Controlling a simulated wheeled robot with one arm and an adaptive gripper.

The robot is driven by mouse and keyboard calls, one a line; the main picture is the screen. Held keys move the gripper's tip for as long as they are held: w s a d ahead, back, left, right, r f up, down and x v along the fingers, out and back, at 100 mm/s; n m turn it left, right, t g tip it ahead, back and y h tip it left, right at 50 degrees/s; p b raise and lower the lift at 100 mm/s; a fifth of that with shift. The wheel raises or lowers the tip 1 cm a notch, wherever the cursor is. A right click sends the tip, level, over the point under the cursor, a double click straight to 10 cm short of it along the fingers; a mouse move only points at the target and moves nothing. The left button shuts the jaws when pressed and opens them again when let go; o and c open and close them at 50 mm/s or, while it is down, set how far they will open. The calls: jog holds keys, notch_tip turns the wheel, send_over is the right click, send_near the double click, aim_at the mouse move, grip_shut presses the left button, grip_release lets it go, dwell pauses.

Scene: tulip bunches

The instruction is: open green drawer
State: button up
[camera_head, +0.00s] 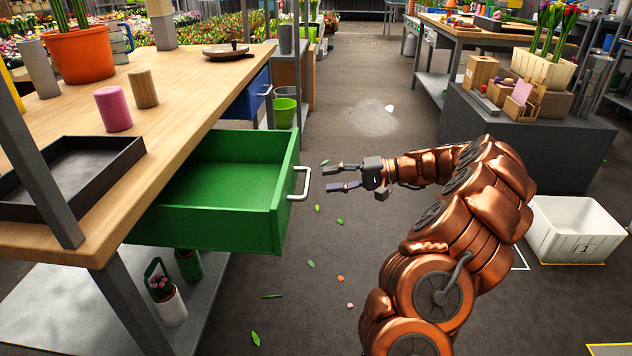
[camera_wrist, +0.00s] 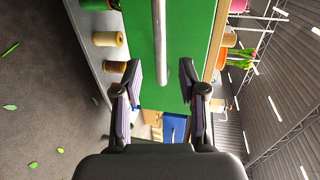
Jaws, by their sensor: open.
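The green drawer (camera_head: 225,185) is pulled well out from under the wooden table, and its inside looks empty. Its silver handle (camera_head: 300,184) is on the front face. My gripper (camera_head: 336,177) is open and empty, just to the right of the handle and apart from it, with its fingers pointing at the drawer front. In the wrist view the green drawer front (camera_wrist: 200,25) is ahead, and the handle (camera_wrist: 159,45) runs between the open fingers (camera_wrist: 160,82) toward the top.
The wooden table (camera_head: 190,85) carries a black tray (camera_head: 120,150), a pink cylinder (camera_head: 113,108) and a pot (camera_head: 83,52). A blue drawer (camera_head: 247,97) is farther back. A white crate (camera_head: 575,228) stands on the floor at right.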

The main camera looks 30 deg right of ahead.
jog(key=shift+v, duration=2.4)
jog(key=s+a+r+n+g+h+p, duration=0.1)
jog(key=s+a+r+n+g+p, duration=0.3)
jog(key=a+r+p, duration=0.85)
jog(key=s+a+r+n+g+h+p, duration=0.15)
jog(key=s+a+r+g+p, duration=0.5)
jog(key=a, duration=1.05)
jog(key=s+a+r+n+h+p, duration=0.2)
jog(key=s+a+r+h+p, duration=0.3)
jog(key=s+r+p, duration=0.5)
jog(key=s+d+r+h+p, duration=0.1)
jog(key=s+d+h+p, duration=0.1)
jog(key=s, duration=0.4)
jog(key=s+d+r+h+p, duration=0.2)
jog(key=s+d+h+p, duration=0.1)
jog(key=s+p, duration=0.3)
jog(key=shift+s+d+r, duration=0.25)
jog(key=shift+d+r, duration=0.05)
jog(key=shift+d, duration=0.05)
